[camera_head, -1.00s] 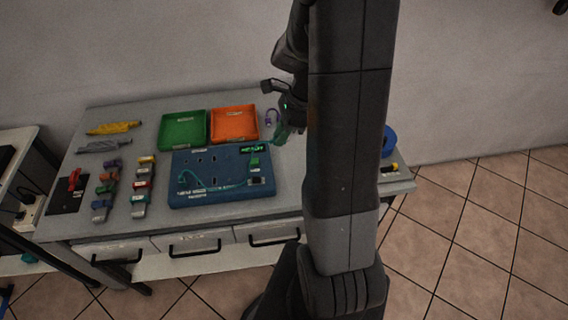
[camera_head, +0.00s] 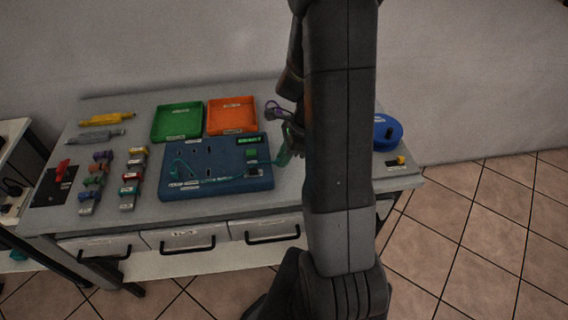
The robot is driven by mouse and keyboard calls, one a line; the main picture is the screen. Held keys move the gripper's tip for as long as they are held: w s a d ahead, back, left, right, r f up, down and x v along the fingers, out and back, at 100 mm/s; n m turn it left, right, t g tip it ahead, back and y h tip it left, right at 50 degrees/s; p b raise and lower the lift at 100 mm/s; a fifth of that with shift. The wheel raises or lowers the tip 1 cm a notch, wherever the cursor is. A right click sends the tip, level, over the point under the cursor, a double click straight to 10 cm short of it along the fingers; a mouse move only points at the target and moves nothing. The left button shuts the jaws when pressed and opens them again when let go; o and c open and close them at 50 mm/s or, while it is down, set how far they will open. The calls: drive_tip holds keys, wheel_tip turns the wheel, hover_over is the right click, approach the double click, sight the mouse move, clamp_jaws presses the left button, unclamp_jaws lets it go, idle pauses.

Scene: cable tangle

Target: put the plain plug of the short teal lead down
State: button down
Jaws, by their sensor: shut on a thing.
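The short teal lead (camera_head: 212,175) runs across the blue board (camera_head: 230,191). Its right part leaves the board's right edge and rises to a teal end (camera_head: 284,158) at my gripper (camera_head: 289,148). My gripper is to the right of the board, close beside my dark arm, which hides part of it. It is shut on the teal lead's end. I cannot make out the plug itself or whether it touches the table.
A green tray (camera_head: 155,135) and an orange tray (camera_head: 211,130) stand behind the board. Several small coloured connectors (camera_head: 130,177) stand in rows at left. A blue spool (camera_head: 379,141) is right of my arm.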

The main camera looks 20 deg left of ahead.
drive_tip(key=shift+f, duration=1.7)
drive_tip(key=shift+f, duration=0.1)
drive_tip(key=c, duration=1.3)
unclamp_jaws()
drive_tip(key=shift+c, duration=0.2)
drive_tip(key=v, duration=1.2)
